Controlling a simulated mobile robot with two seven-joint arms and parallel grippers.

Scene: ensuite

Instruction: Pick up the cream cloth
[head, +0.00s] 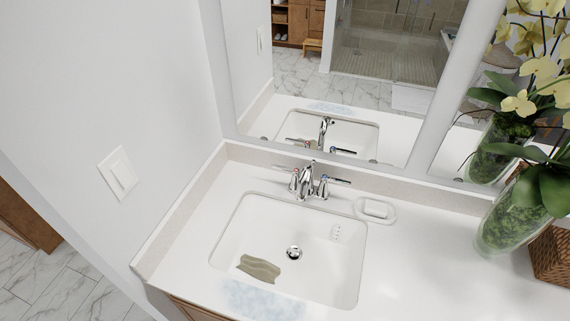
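A small olive-beige cloth (259,268) lies crumpled in the white sink basin (285,225), at its front left, left of and a little below the drain (294,253). It is the only cloth in view; its colour looks darker than cream. Neither of my grippers shows in the head view.
A chrome faucet (306,183) with two handles stands behind the basin. A soap dish (375,210) sits to its right. A pale blue smear (262,301) marks the counter's front. A glass vase (510,220) with yellow flowers and a wicker basket (553,256) stand far right. A wall bounds the left.

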